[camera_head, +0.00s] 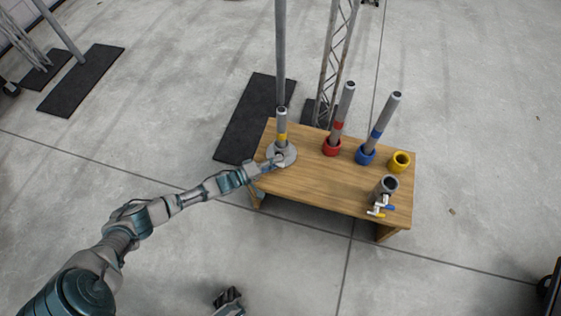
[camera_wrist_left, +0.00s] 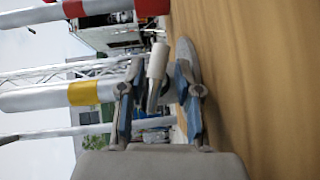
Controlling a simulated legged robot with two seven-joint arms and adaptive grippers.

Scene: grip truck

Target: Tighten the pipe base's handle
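The pipe base (camera_head: 289,153) is a round grey disc at the left end of the wooden table (camera_head: 320,185). A grey pipe with a yellow band (camera_head: 282,128) stands upright in it. My left gripper (camera_head: 276,160) is at the near side of the base. In the left wrist view its two fingers (camera_wrist_left: 158,100) are apart, with the short pale handle (camera_wrist_left: 157,62) between them. I see gaps beside the handle, so the fingers do not look closed on it. The base disc (camera_wrist_left: 186,55) shows behind the right finger. My right gripper (camera_head: 229,298) is low at the bottom edge, away from the table; its fingers are unclear.
Pipes stand in a red holder (camera_head: 332,147) and a blue holder (camera_head: 365,154). An empty yellow ring (camera_head: 399,161) and a grey pipe fitting with coloured valve handles (camera_head: 384,190) are at the right end. The table's front middle is clear.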

